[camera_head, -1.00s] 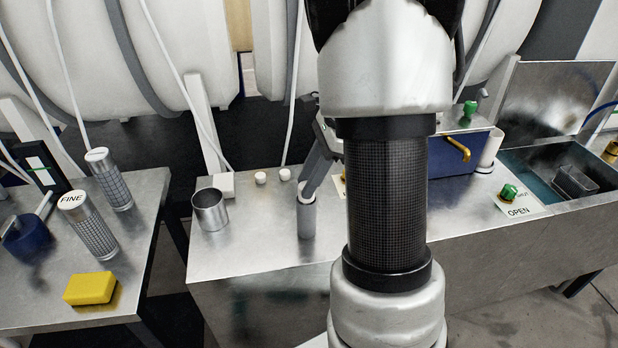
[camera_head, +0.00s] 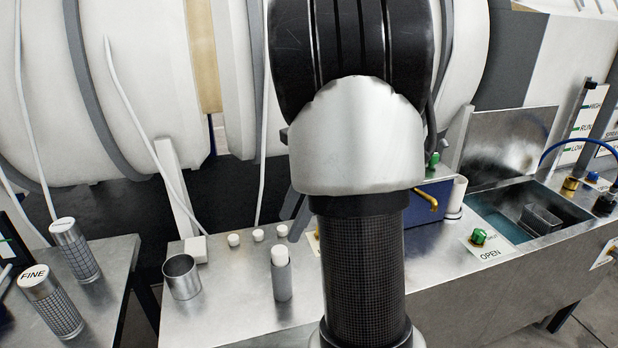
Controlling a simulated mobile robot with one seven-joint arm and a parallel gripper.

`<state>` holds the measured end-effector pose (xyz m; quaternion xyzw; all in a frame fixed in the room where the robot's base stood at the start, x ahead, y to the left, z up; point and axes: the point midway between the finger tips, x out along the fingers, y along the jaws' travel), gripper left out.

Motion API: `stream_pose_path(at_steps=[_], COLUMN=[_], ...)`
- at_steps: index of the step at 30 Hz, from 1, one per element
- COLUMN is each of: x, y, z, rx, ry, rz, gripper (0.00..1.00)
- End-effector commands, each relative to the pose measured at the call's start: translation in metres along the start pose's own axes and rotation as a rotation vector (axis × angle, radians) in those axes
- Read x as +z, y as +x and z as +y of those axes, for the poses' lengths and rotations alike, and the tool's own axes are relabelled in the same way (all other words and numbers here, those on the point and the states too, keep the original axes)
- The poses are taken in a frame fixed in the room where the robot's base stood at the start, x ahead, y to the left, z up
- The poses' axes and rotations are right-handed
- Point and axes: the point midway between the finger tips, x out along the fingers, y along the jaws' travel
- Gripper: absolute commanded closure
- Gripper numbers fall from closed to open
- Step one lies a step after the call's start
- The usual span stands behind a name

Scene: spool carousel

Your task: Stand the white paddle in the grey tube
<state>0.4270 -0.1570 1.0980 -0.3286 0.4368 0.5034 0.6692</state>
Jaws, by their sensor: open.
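The grey tube (camera_head: 282,284) stands upright on the metal bench, left of my arm. A white rounded piece (camera_head: 280,256) sticks up from its mouth; it looks like the top end of the white paddle, standing roughly upright, with the rest hidden inside the tube. My gripper (camera_head: 296,212) shows only as a dark grey part behind my arm, above and behind the tube and apart from it. It is open, and I see nothing held; its fingertips are mostly hidden by my arm.
A metal cup (camera_head: 182,278) stands left of the tube. Several small white caps (camera_head: 257,235) sit behind it. A blue box (camera_head: 436,208) and a sink (camera_head: 520,212) are to the right. Large white drums (camera_head: 150,80) fill the back. The bench between cup and tube is clear.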

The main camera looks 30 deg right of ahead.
Motion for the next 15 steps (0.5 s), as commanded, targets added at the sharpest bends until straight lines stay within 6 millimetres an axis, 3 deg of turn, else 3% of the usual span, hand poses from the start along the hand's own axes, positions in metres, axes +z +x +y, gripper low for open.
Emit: stream_pose_path(at_steps=[1,6,15], x=[0.000,0.000,0.000], y=[-0.016,-0.057,-0.102], z=[-0.001,-0.001,0.000], rx=[-0.006,-0.004,-0.001], ry=[-0.001,0.000,0.001], rz=[0.001,0.002,0.000], gripper=[0.51,0.51,0.51])
